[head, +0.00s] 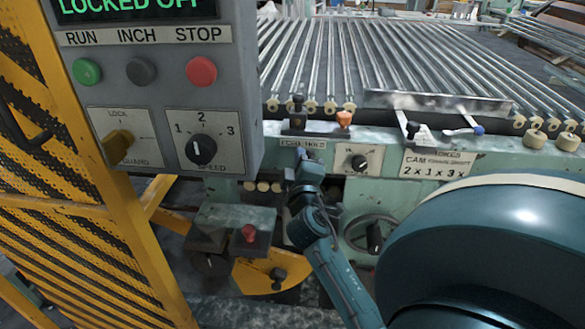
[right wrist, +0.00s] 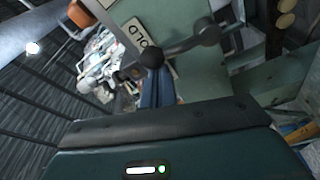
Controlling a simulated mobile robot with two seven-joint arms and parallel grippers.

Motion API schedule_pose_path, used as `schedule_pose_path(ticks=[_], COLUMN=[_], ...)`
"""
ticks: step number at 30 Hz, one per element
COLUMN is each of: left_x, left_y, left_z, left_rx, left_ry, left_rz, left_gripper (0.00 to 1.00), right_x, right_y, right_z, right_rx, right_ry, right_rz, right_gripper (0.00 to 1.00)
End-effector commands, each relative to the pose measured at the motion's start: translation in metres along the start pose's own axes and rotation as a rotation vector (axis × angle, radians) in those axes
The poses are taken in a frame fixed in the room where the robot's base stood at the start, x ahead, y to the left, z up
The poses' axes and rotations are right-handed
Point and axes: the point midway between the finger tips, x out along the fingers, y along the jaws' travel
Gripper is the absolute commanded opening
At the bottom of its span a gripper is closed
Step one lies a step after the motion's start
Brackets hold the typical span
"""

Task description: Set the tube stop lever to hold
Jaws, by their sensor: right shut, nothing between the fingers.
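The tube stop lever shows in the right wrist view as a metal arm (right wrist: 182,45) with a black ball knob (right wrist: 152,57). Its knob sits beside the white label (right wrist: 135,30), whose visible letters read "OLD". In the head view the label (head: 303,143) is on the green machine front, and my gripper largely hides the lever below it. My right gripper (head: 302,158) is shut and empty just under the label. In the right wrist view its fingers (right wrist: 150,80) reach the knob; I cannot tell whether they touch it. My left gripper is not in view.
A grey control box (head: 160,85) and yellow guard (head: 120,210) stand at left. Metal tubes (head: 350,60) lie in rows behind the machine front.

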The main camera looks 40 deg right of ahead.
Motion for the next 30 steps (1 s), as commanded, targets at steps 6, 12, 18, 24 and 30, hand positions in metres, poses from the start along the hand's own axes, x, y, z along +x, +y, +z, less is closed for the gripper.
schedule_pose_path(ticks=[6,12,18,24,30], left_x=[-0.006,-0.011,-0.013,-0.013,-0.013], left_y=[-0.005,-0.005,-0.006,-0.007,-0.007], left_z=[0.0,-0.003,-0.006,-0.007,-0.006], left_rx=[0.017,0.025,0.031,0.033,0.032], left_ry=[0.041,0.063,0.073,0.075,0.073], left_rz=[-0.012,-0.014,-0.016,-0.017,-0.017], left_gripper=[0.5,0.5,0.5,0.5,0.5], right_x=[-0.002,-0.002,-0.003,-0.003,-0.003], right_y=[0.0,0.003,0.004,0.004,0.004], right_z=[0.009,0.013,0.014,0.014,0.014], right_rx=[0.132,0.199,0.226,0.229,0.227], right_ry=[-0.003,-0.001,-0.001,0.0,0.0], right_rz=[0.023,0.036,0.04,0.04,0.04], right_gripper=[0.0,0.0,0.0,0.0,0.0])
